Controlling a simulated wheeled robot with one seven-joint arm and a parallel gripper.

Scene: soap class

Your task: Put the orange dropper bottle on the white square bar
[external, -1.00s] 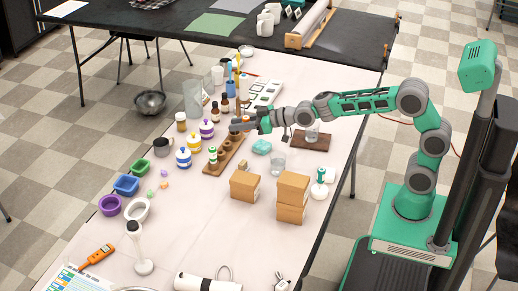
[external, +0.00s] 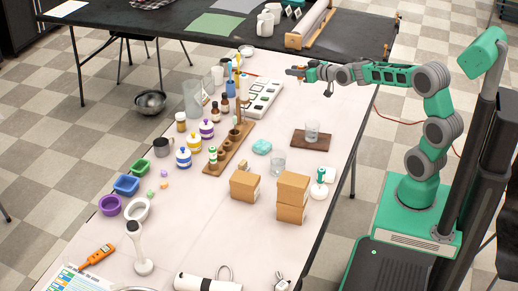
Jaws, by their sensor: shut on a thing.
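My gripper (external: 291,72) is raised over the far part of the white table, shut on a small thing. That thing is mostly hidden by the fingers; a little orange-brown shows at them, consistent with the orange dropper bottle. The wooden rack (external: 226,152) stands left of centre, with a green-and-white bottle (external: 213,156) at its near end. A small white square piece (external: 330,174), which looks like the white square bar, lies on the right, partly behind a white bottle with a green top (external: 320,176). My gripper is well above and beyond it, apart from it.
Cardboard boxes (external: 292,195) stand near the white piece. Table right of the brown board is clear.

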